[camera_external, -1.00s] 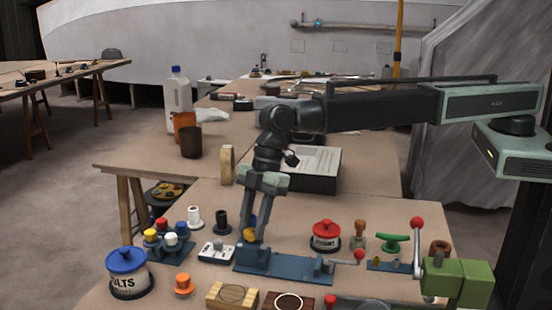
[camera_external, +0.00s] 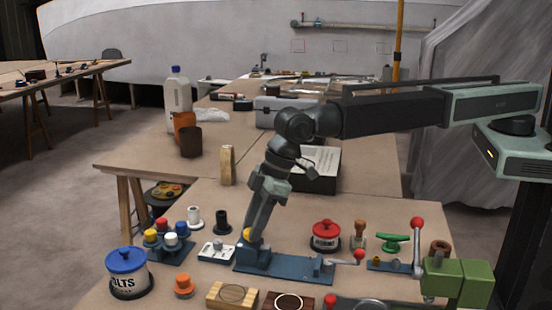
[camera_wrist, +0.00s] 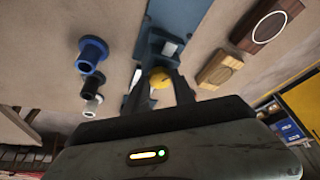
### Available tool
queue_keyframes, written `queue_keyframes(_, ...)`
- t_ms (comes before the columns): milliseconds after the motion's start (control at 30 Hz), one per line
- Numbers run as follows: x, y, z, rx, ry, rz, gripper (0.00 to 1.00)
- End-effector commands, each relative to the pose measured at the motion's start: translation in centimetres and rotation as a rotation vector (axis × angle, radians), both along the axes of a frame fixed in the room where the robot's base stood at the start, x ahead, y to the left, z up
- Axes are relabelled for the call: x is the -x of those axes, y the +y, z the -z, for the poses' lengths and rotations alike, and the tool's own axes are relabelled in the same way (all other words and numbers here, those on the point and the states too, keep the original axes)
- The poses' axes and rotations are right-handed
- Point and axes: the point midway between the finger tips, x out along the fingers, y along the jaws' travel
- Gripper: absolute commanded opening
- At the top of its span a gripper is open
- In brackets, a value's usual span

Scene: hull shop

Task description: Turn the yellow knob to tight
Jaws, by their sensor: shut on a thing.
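The yellow knob (camera_external: 247,236) sits at the left end of a long blue base plate (camera_external: 300,266) on the near table. My gripper (camera_external: 252,228) reaches down to it at a slant, with the wrist leaning to the right above it. In the wrist view my gripper's two dark fingers (camera_wrist: 160,90) stand on either side of the yellow knob (camera_wrist: 160,78), shut on it. The fingers partly cover the knob, and I cannot read any tight mark or pointer on it.
A white switch box (camera_external: 216,251) is close to the left. A rack of coloured knobs (camera_external: 167,245) and a blue-lidded tin (camera_external: 128,272) stand farther left. A red-lidded pot (camera_external: 325,237) and a red-balled crank (camera_external: 358,256) are to the right. Wooden blocks (camera_external: 232,296) lie in front.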

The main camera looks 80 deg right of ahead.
Motion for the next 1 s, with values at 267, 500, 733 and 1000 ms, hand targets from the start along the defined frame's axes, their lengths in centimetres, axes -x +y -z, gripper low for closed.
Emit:
queue_keyframes(267, 0.1, 0.3, 0.03, 0.002, 0.001, 0.26, 0.0)
queue_keyframes(500, 0.07, 0.51, 0.02, 0.002, 0.0, 0.488, 0.0)
queue_keyframes(733, 0.07, 0.74, 0.02, 0.001, 0.0, 0.707, 0.0)
queue_keyframes(1000, 0.0, 0.87, 0.02, 0.002, 0.001, 0.945, 0.0)
